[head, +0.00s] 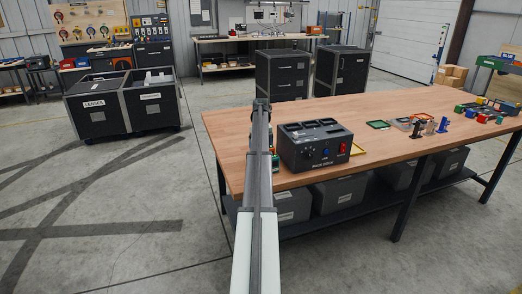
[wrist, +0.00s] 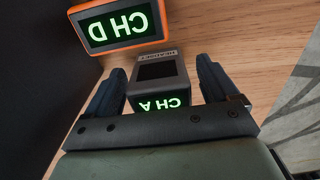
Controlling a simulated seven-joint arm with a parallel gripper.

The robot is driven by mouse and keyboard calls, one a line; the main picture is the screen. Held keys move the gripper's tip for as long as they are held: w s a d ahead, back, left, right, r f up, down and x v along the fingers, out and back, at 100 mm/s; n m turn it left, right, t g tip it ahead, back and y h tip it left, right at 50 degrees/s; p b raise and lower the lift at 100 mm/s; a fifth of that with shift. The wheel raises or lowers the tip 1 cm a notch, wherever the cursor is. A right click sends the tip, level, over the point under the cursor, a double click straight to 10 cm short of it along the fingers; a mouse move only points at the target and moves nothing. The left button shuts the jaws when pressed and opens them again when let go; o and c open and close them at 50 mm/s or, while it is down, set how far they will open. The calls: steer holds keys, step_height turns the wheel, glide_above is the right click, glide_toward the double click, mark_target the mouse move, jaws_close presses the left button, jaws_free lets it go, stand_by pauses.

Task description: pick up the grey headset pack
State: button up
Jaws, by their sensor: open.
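In the wrist view, the grey headset pack (wrist: 160,88) has a dark window, a small label reading HEADSET, and a lit green CH A display. My gripper (wrist: 159,66) is open, with one dark finger on each side of this pack. I cannot tell whether the fingers touch it. The pack's near end is partly hidden by the gripper body. In the head view, my arm covers the grey pack and my gripper.
An orange-framed pack reading CH D (wrist: 111,25) stands just beyond the grey pack. A dark wall fills the wrist view's left side. In the head view, a black dock box (head: 316,150) stands on the wooden table (head: 375,147), right of my arm. Small coloured items lie farther right.

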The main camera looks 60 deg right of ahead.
steer(key=shift+c, duration=0.5)
steer(key=c, duration=1)
steer(key=shift+c, duration=0.3)
